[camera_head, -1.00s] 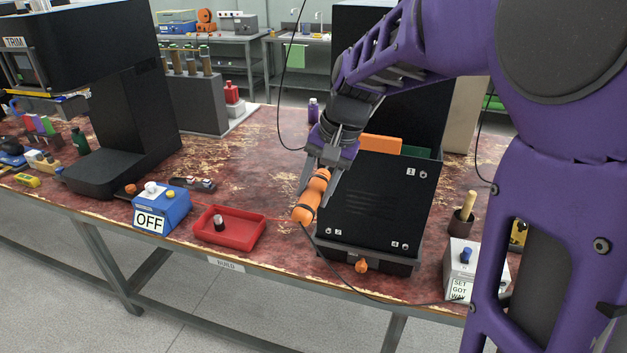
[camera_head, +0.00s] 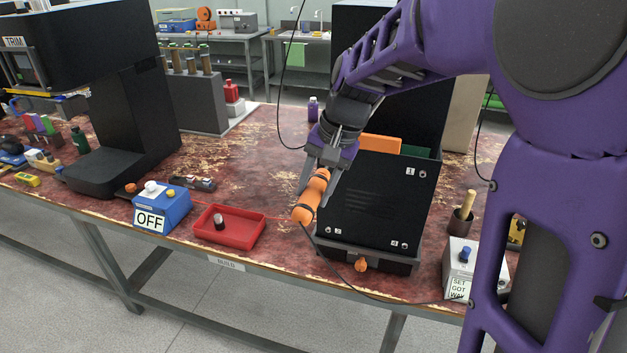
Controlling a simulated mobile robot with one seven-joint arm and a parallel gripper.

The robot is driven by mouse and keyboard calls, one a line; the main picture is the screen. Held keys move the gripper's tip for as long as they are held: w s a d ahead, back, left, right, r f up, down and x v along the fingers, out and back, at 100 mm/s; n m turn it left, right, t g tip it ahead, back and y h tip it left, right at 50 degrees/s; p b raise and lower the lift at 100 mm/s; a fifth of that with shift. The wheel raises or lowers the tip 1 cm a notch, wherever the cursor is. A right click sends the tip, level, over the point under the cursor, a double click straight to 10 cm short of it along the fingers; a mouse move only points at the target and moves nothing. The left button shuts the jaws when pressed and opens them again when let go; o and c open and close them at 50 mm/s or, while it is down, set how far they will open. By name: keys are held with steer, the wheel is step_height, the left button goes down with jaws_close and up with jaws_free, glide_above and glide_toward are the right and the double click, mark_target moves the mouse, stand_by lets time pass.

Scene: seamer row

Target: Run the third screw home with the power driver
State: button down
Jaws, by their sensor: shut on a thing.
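My gripper (camera_head: 319,180) is shut on the orange power driver (camera_head: 306,208), which has black bands and a cable hanging from its lower end. It is at the upper left of the black front panel (camera_head: 375,208) of a dark box. Screws show by the labels 1 (camera_head: 422,174) at top right, 2 (camera_head: 329,231) at bottom left and 4 (camera_head: 404,245) at bottom right. No label 3 shows; the panel's upper left corner is hidden behind my gripper and the driver. I cannot tell whether the driver's tip touches a screw.
A red tray (camera_head: 252,241) holding a small dark knob lies left of the box. A blue OFF box (camera_head: 175,208) stands further left. Cables hang nearby.

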mark_target(306, 206)
steer(key=shift+w+d+r, duration=0.1)
steer(key=shift+w+d, duration=0.05)
steer(key=shift+w, duration=0.25)
stand_by(1.5)
steer(key=shift+s+a+b, duration=0.1)
steer(key=shift+s+a, duration=0.25)
steer(key=shift+s, duration=0.6)
steer(key=shift+s+a+b, duration=0.1)
steer(key=shift+s+a, duration=0.25)
steer(key=shift+s, duration=0.65)
steer(key=shift+s+a+b, duration=0.1)
steer(key=shift+s+a, duration=0.25)
steer(key=shift+s, duration=0.6)
